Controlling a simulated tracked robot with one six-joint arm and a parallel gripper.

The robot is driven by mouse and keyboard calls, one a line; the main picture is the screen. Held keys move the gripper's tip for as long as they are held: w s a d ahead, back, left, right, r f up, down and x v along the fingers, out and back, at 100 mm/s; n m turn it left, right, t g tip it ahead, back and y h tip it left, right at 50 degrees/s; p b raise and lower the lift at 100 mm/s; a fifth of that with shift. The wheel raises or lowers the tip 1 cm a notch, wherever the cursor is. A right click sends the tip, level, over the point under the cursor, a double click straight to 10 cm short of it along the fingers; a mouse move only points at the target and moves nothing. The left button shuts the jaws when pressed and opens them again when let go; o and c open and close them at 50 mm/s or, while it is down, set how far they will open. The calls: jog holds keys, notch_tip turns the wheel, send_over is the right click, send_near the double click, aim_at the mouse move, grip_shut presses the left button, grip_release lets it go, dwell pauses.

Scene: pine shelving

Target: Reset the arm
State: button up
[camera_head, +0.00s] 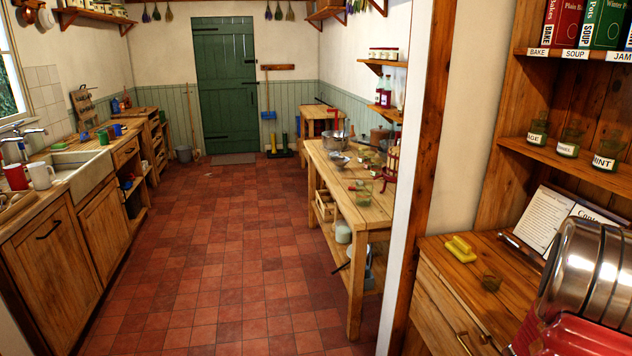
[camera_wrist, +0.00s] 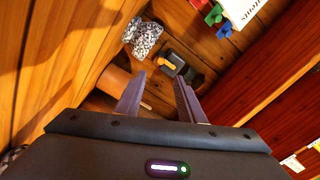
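My gripper (camera_wrist: 158,97) shows in the wrist view, its two dark fingers apart with a gap between them. Nothing is held between the fingers. They point toward a corner of wooden boards. Beyond the fingertips are a black-and-white patterned object (camera_wrist: 143,37) and a small dark object with an orange-yellow part (camera_wrist: 172,63). A brown rounded object (camera_wrist: 115,80) is beside the left finger, partly hidden. I see no contact with these things. The gripper's fingers do not show in the head view.
In the head view, a wooden desk (camera_head: 440,271) with a yellow object (camera_head: 460,248) and an open book (camera_head: 541,219) stands at right, under a shelf (camera_head: 555,157) of labelled glasses. A wooden bench (camera_head: 337,187) stands mid-right. The tiled floor (camera_head: 225,260) is clear toward the green door (camera_head: 225,85).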

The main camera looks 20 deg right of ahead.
jog(key=w+a+r+n+t+y, duration=0.3)
jog(key=w+a+n+t, duration=0.2)
jog(key=w+a, duration=0.55)
jog(key=w+a+r+n+t+y, duration=0.35)
jog(key=w+a+n+t, duration=0.2)
jog(key=w+a, duration=0.5)
jog(key=w+a+r+n+t+y, duration=0.15)
jog(key=w+a+n+y, duration=0.3)
jog(key=a, duration=0.45)
jog(key=s+a+n+y, duration=0.2)
jog(key=a+n+y, duration=0.15)
jog(key=a, duration=0.65)
jog(key=s+a+n+y, duration=0.15)
jog(key=a+n, duration=0.35)
jog(key=a, duration=0.5)
jog(key=s+a+n+g+y, duration=0.1)
jog(key=s+a+n, duration=0.3)
jog(key=s, duration=0.4)
jog(key=s+a+n+g+y, duration=0.1)
jog(key=s+a+n+g, duration=0.2)
jog(key=s+a, duration=0.4)
jog(key=shift+s+f+n+g, duration=0.35)
jog(key=shift+f+n+g, duration=0.05)
jog(key=shift+f+n, duration=0.05)
